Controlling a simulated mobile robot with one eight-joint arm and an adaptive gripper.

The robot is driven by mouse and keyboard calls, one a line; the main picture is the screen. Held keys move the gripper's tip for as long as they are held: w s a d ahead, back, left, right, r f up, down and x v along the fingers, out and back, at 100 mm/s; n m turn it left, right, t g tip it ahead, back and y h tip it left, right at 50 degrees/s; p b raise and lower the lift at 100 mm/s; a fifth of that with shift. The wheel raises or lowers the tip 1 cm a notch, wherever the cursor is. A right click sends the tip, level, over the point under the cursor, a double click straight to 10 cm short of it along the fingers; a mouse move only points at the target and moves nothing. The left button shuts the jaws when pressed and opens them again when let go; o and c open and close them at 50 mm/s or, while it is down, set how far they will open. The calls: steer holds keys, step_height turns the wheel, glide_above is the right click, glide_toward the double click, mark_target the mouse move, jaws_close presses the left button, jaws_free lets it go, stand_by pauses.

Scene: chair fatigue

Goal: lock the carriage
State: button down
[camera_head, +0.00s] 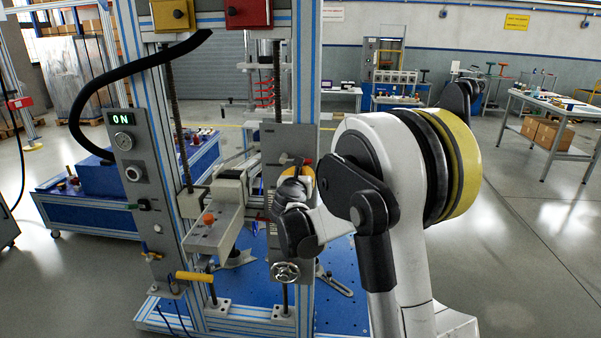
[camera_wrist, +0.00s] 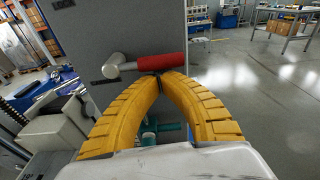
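A lever with a red handle (camera_wrist: 160,62) and a silver pivot (camera_wrist: 115,66) is on a grey panel (camera_wrist: 120,30) in the wrist view. The handle lies nearly level, pointing right. My gripper (camera_wrist: 160,83) has its two yellow fingers curved together, tips meeting just below the handle. I cannot tell if they touch it. In the head view my gripper (camera_head: 309,175) is in front of the right post's grey panel (camera_head: 284,235), mostly hidden by my wrist. The grey block with an orange knob (camera_head: 209,219), apparently the carriage, sits between the posts.
A handwheel (camera_head: 285,271) is low on the right panel. The left panel has a lit ON display (camera_head: 126,117) and a gauge. A yellow handle (camera_head: 195,277) sticks out low on the left. Open floor (camera_head: 510,250) lies to the right.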

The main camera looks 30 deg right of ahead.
steer(key=shift+d+r+n+p, duration=0.1)
steer(key=shift+r+n+p, duration=0.25)
steer(key=shift+n, duration=0.25)
steer(key=shift+s+d+r+n, duration=0.1)
steer(key=shift+d+r+n, duration=0.05)
steer(key=shift+r+n, duration=0.45)
steer(key=shift+r+n+g+h+p, duration=0.3)
steer(key=shift+r+n+h+p, duration=0.35)
steer(key=shift+n, duration=0.55)
steer(key=shift+r+p, duration=0.25)
steer(key=shift+p, duration=0.1)
steer(key=shift+r+p, duration=0.5)
steer(key=shift+r, duration=0.25)
steer(key=shift+w+a+r+p, duration=0.15)
steer(key=shift+a+r+p, duration=0.15)
steer(key=shift+r, duration=0.15)
steer(key=shift+w+a+r+p, duration=0.2)
steer(key=shift+r+p, duration=0.1)
steer(key=shift+r, duration=0.1)
steer(key=shift+a+r, duration=0.1)
steer(key=shift+r, duration=0.1)
steer(key=shift+w+a+r+n+p, duration=0.2)
steer(key=shift+a+r+n+p, duration=0.1)
steer(key=shift+n, duration=0.5)
steer(key=shift+w+a+r, duration=0.25)
steer(key=shift+a+r, duration=0.05)
steer(key=shift+a, duration=0.05)
